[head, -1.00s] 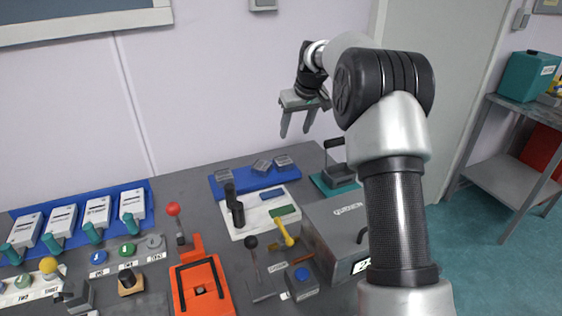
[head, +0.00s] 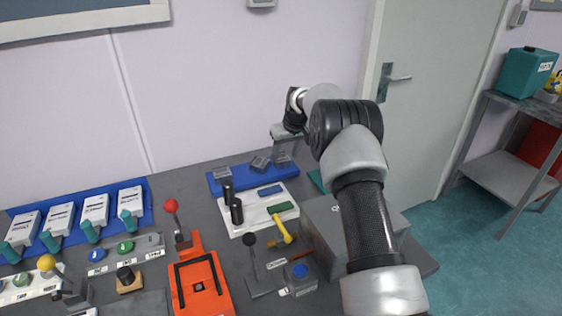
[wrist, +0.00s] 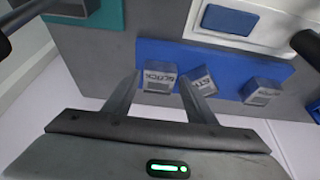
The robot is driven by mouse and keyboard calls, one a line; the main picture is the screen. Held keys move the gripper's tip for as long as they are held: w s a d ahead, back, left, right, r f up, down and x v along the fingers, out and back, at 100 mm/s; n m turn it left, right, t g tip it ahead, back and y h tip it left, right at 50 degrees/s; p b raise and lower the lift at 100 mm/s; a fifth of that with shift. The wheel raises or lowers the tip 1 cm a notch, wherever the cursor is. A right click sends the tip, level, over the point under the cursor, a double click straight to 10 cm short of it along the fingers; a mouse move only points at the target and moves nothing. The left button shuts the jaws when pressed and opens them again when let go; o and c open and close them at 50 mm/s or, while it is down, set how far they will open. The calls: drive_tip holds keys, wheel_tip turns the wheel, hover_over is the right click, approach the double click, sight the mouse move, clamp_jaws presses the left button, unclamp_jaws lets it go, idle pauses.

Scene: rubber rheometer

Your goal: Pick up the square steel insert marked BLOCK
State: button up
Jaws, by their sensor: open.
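The square steel insert marked BLOCK (wrist: 159,79) sits on the blue mat (wrist: 225,68) in the wrist view, its label facing the wall side. In the head view it appears to be the rightmost insert (head: 283,158) on the blue mat (head: 238,173), partly behind my fingers. My gripper (wrist: 158,74) is open and empty, and the insert shows between its two fingertips in the wrist view. In the head view my gripper (head: 286,150) hangs above the right end of the mat. The remaining height above the insert is hard to tell.
A tilted insert (wrist: 201,82) stands close beside the marked one, near my right finger. A third insert (wrist: 262,91) is farther along. A teal base (wrist: 112,14) lies near the left. A white tray (head: 235,218) and grey machine (head: 322,231) lie nearer me; the wall is behind.

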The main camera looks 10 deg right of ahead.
sight(281, 161)
drive_tip(key=shift+x, duration=1.4)
drive_tip(key=c, duration=0.9)
drive_tip(key=shift+r, duration=0.15)
